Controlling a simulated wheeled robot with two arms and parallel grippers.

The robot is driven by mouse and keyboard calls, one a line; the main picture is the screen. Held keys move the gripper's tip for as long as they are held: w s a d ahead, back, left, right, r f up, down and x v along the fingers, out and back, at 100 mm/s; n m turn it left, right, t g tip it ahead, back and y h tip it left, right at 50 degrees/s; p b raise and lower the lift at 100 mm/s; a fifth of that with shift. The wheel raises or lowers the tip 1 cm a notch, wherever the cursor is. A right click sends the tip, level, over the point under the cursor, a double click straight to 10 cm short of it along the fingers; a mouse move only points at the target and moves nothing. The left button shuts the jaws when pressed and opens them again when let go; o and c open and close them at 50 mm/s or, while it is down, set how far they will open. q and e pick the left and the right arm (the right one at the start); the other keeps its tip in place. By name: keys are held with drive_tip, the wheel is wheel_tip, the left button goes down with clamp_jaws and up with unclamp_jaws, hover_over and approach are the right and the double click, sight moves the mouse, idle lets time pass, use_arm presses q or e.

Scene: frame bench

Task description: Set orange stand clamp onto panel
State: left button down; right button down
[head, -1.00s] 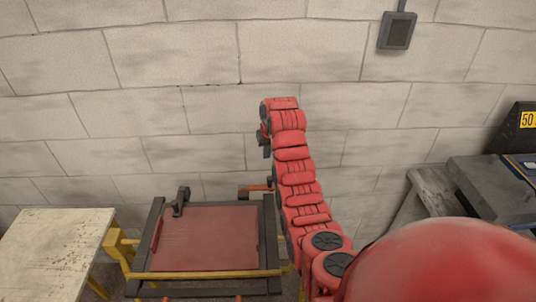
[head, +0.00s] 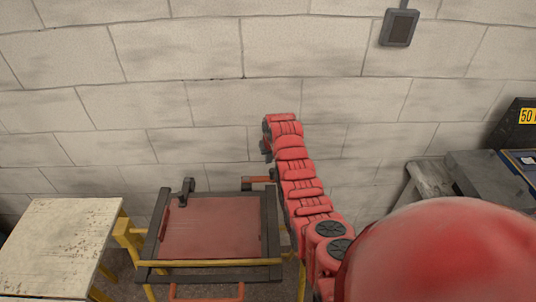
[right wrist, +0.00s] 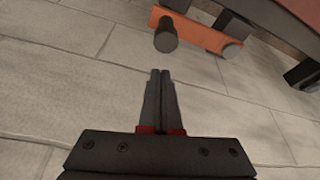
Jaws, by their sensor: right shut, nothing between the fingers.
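The orange stand clamp (head: 258,180) shows as a small orange bar with a dark end at the far right corner of the panel's frame. In the right wrist view the clamp (right wrist: 205,35) is an orange bar with dark round pegs, ahead of the fingertips. The panel (head: 212,228) is a reddish board in a dark frame. My right gripper (head: 266,148) is above and beyond the panel's far right corner, partly hidden by its arm. Its fingers (right wrist: 160,75) are shut and empty, apart from the clamp. My left gripper is out of view.
A dark clamp (head: 184,190) sits on the frame's far left corner. A worn pale table (head: 55,245) stands at left. A grey bench (head: 490,178) with a dark box (head: 515,125) stands at right. The block wall (head: 210,105) closes off the back.

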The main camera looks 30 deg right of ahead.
drive_tip(key=shift+s+a+p, duration=0.2)
drive_tip(key=shift+s+p, duration=0.15)
drive_tip(key=shift+s, duration=0.2)
drive_tip(key=shift+s+a+p, duration=0.15)
drive_tip(key=shift+s+p, duration=0.2)
drive_tip(key=shift+s, duration=0.2)
